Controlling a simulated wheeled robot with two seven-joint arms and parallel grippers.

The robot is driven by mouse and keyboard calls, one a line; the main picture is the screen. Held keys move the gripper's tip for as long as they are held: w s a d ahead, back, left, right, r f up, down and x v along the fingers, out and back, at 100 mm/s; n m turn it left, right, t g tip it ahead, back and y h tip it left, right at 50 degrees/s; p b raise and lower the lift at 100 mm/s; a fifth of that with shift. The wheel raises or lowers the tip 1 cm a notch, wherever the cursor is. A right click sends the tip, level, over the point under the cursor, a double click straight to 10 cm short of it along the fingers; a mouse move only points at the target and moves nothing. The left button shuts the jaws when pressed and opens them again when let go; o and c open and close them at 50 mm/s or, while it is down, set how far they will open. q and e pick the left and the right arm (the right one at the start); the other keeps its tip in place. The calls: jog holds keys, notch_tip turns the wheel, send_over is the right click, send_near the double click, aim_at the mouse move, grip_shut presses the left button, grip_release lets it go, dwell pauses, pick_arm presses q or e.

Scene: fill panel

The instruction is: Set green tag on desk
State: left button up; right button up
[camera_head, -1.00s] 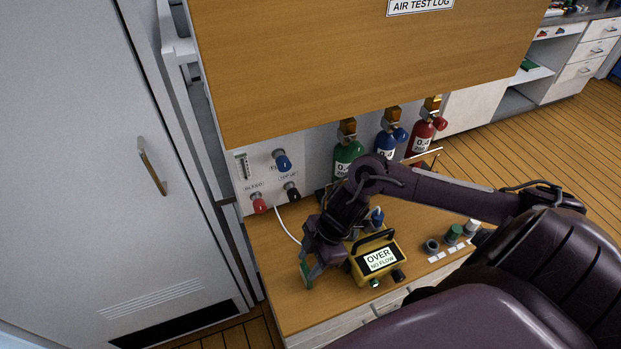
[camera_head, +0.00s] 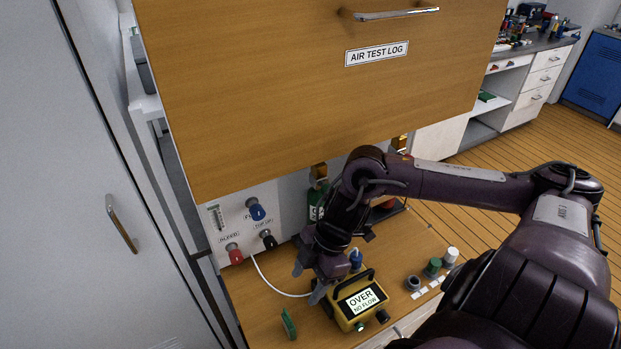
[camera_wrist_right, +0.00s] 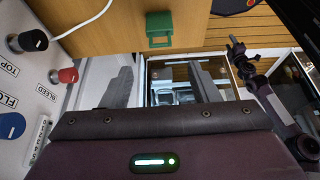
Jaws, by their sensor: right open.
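The green tag (camera_head: 289,324) is on the wooden desk (camera_head: 245,300), near its front left edge. It looks narrow and upright in the head view, and its broad green face shows in the right wrist view (camera_wrist_right: 159,25). My right gripper (camera_head: 308,284) is open and empty, apart from the tag and behind it, above the desk beside the yellow meter. Its two grey fingers are spread in the wrist view (camera_wrist_right: 163,82). My left gripper is not in view.
The yellow meter (camera_head: 347,317) reads "OVER NO FLOW". A valve panel (camera_head: 222,237) with blue, red and black knobs stands behind. A wooden "AIR TEST LOG" front (camera_head: 320,110) overhangs the desk. Small round caps (camera_head: 434,265) sit right of the meter.

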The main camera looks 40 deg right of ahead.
jog(key=shift+v, duration=1)
jog(key=shift+a, duration=0.1)
